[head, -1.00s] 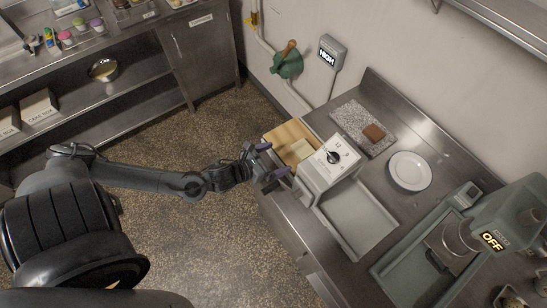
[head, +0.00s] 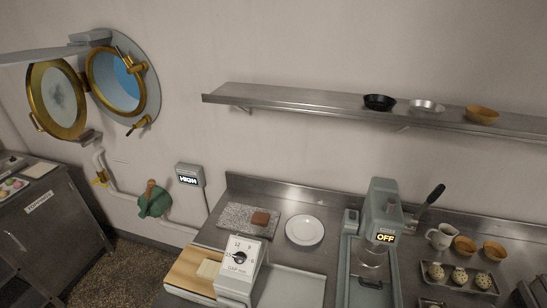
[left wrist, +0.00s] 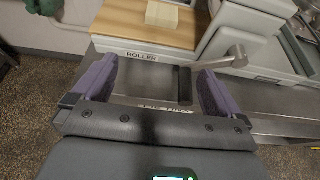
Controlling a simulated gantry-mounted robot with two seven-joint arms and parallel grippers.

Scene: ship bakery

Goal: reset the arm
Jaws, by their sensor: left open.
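My left gripper (left wrist: 150,88) shows in the left wrist view, its two purple-padded fingers wide apart with nothing between them. It is in front of the roller machine (left wrist: 155,58), whose front carries the word ROLLER. A pale block (left wrist: 162,14) lies on the machine's wooden board (left wrist: 130,22). A crank handle (left wrist: 232,58) is just beyond the right finger, and I cannot tell if they touch. In the head view the machine (head: 238,268) has a dial on top, with the board (head: 186,270) at its left. Neither of my grippers is in the head view.
A wall shelf (head: 300,101) holds pans and a bowl. An open porthole (head: 118,80) is at the upper left.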

